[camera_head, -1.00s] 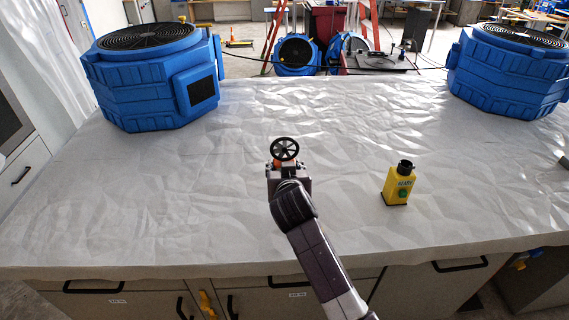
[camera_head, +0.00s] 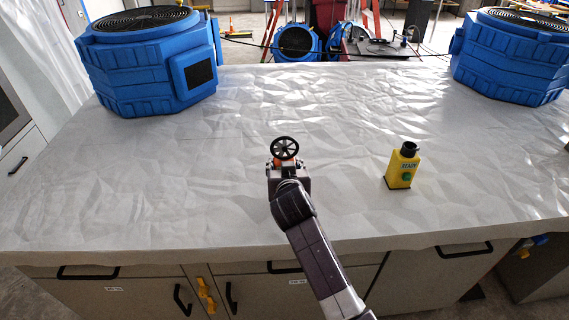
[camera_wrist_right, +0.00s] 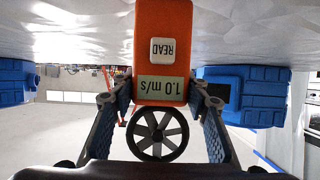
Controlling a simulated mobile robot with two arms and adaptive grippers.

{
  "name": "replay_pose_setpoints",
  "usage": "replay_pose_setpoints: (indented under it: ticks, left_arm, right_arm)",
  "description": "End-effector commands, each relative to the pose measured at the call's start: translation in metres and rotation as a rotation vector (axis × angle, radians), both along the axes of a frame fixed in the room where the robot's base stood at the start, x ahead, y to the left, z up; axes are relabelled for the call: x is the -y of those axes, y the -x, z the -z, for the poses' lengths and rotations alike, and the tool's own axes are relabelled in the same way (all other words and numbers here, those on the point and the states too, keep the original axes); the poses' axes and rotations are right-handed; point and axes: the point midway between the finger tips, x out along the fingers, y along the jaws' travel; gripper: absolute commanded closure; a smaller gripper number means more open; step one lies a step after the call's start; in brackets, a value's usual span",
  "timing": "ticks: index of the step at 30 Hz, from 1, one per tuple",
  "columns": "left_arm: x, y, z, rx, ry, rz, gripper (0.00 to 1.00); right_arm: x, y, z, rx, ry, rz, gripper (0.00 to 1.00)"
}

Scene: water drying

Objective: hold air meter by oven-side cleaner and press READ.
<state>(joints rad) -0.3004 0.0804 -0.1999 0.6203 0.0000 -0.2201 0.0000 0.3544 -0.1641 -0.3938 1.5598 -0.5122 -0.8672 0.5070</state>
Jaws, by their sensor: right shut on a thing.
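The air meter (camera_wrist_right: 161,25) has an orange body, a white READ button, a display reading 1.0 m/s upside down, and a black fan wheel. My right gripper (camera_wrist_right: 160,115) is shut on it, with a finger on each side. In the head view the meter's fan wheel (camera_head: 285,148) stands above the right gripper (camera_head: 287,168), over the middle of the counter. Two blue cleaners stand on the counter, one at the left (camera_head: 150,65) and one at the right (camera_head: 508,60), both well apart from the meter. My left gripper is not in view.
A yellow box (camera_head: 402,168) with a green button stands on the counter right of my right gripper. More blue units (camera_head: 296,42) stand on the floor behind. Cabinet handles line the counter front.

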Motion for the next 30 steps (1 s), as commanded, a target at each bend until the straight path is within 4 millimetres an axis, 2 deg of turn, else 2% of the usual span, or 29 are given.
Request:
replay_pose_setpoints:
  ticks: [30]
  left_arm:
    - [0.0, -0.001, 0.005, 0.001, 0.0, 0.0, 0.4]
  right_arm:
    - [-0.001, 0.0, 0.009, -0.001, -0.001, -0.001, 0.85]
